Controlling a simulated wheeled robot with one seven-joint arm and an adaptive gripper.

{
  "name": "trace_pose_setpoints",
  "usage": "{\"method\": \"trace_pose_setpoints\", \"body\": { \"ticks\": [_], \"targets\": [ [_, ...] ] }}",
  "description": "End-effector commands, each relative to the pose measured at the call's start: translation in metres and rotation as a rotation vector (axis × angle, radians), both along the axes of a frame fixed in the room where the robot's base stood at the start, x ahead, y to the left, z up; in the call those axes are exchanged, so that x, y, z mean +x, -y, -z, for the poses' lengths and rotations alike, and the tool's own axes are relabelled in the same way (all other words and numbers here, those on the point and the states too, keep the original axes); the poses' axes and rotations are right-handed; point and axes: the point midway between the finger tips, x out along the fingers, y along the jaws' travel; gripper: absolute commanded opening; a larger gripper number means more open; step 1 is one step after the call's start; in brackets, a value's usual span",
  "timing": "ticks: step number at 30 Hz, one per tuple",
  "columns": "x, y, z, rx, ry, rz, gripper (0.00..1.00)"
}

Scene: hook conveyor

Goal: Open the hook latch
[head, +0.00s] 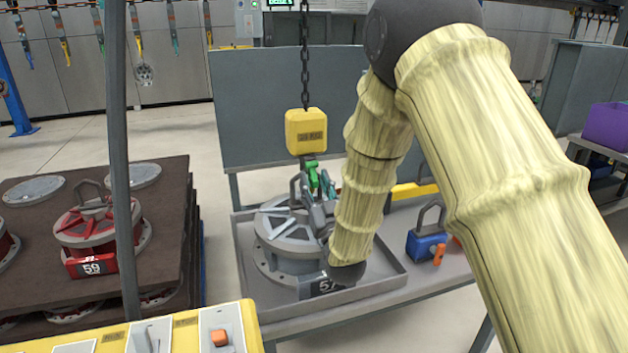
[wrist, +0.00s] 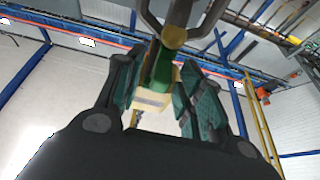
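The yellow hook block (head: 305,131) hangs on a chain above the tray. Below it is the hook with a green latch (head: 312,175), close to the raised handle of the grey round part (head: 287,232); I cannot tell whether the hook is through the handle. My gripper (head: 325,186) is beside the hook, partly hidden by my arm. In the wrist view, my gripper (wrist: 160,90) has its teal-padded fingers apart on either side of the green latch (wrist: 162,68). The yellow block also shows between them (wrist: 152,98). Contact with the latch cannot be made out.
The grey part sits in a grey tray (head: 345,297) on a bench. A blue part with a handle (head: 427,247) stands to its right. Red round parts (head: 92,228) sit on a dark stack at left. A yellow control box (head: 175,332) is in front.

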Motion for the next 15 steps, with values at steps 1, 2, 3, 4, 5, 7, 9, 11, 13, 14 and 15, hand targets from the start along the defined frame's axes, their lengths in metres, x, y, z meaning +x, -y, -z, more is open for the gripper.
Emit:
{"method": "trace_pose_setpoints", "body": {
  "ticks": [1,2,3,4,5,7,9,11,13,14,15],
  "targets": [
    [0.0031,-0.002,-0.002,0.0,0.001,-0.001,0.38],
    [0.0043,-0.0026,-0.0025,0.0,0.001,-0.001,0.38],
    [0.0056,-0.003,-0.0029,0.0,0.001,-0.001,0.38],
    [0.0064,-0.0031,-0.0031,0.0,0.001,-0.001,0.38],
    [0.0068,-0.0033,-0.0033,0.0,0.001,-0.001,0.38],
    [0.0075,-0.0034,-0.0033,0.0,0.0,-0.001,0.38],
    [0.0076,-0.0034,-0.0032,0.001,0.0,-0.001,0.38],
    [0.0075,-0.0034,-0.0032,0.001,0.0,-0.001,0.38],
    [0.0075,-0.0034,-0.0032,0.001,0.0,-0.001,0.38],
    [0.0074,-0.0034,-0.0031,0.001,0.0,-0.001,0.32],
    [0.0074,-0.0033,-0.0032,0.001,0.0,-0.001,0.25]
  ]
}}
